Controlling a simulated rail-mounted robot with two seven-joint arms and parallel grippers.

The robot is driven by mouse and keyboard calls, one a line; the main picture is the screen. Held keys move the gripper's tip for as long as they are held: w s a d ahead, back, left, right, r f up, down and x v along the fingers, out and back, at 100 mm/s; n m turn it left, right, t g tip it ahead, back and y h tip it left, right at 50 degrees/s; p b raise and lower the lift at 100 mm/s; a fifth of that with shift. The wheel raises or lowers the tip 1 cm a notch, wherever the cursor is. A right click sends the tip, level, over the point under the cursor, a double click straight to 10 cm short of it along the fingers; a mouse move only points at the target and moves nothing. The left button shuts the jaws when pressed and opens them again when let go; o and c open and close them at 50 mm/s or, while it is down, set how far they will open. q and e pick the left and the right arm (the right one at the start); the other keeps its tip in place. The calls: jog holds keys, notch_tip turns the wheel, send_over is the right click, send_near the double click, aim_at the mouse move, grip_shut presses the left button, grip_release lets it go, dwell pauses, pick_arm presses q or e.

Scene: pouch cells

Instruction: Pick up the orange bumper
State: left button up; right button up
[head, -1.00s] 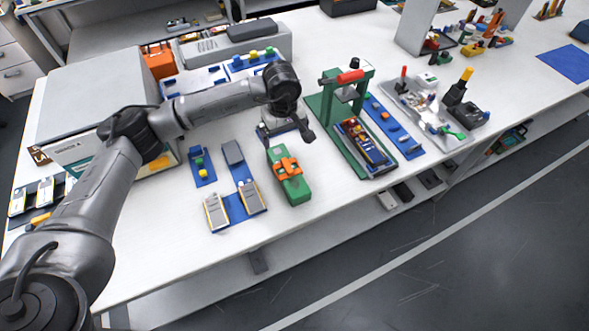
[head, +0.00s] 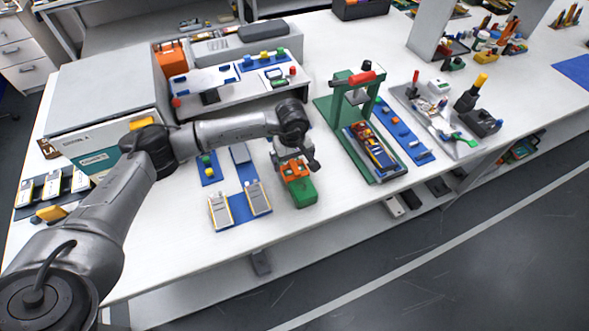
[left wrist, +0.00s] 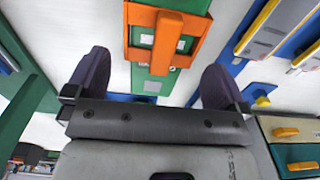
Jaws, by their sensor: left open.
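The orange bumper (head: 296,172) is an open frame with a bar, lying on a green block (head: 303,193) on the white table. It also shows at the top of the left wrist view (left wrist: 166,40), with the green block under it. My left gripper (head: 290,158) is right at the bumper's back end and hides part of it in the head view. In the left wrist view its two dark fingers (left wrist: 157,75) are wide apart and empty, with the bumper ahead between their lines. My right gripper is not in view.
Blue mats with grey-and-yellow cells (head: 240,206) lie just left of the block. A green press with a red handle (head: 361,78) stands to the right. A grey cabinet (head: 100,105) and a white shelf unit (head: 235,88) stand behind. Table front is clear.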

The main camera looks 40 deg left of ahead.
pick_arm(q)
notch_tip(320, 180, down, 3)
jog(key=shift+r, duration=0.2)
jog(key=c, duration=0.8)
jog(key=shift+r, duration=0.2)
